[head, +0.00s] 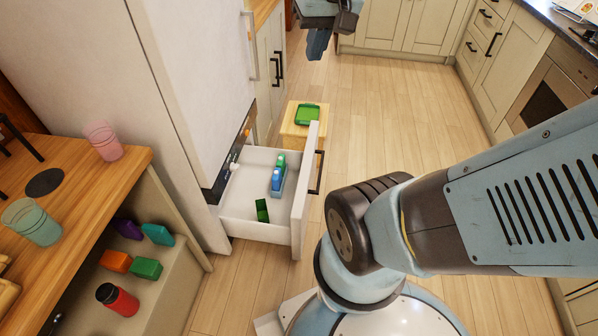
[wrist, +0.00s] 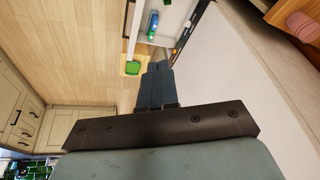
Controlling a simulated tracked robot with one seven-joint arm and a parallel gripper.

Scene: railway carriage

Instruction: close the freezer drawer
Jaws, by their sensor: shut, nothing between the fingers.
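The freezer drawer (head: 245,208) is pulled out from the bottom of the tall white fridge-freezer (head: 200,80), with its front panel and black handle (head: 318,172) facing right. Inside lie a blue and green item (head: 277,178) and a dark green box (head: 262,210). Part of the drawer (wrist: 173,28) shows at the top of the wrist view. My gripper (head: 318,45) is at the top of the head view, above the floor and beyond the drawer, not touching it. Its fingers (wrist: 158,72) are together and empty in the wrist view.
A small wooden stool or box (head: 295,133) with a green tray (head: 307,114) stands just beyond the drawer. A wooden counter (head: 75,190) with cups and a shelf of coloured boxes is at left. Open floor (head: 390,110) lies right of the drawer.

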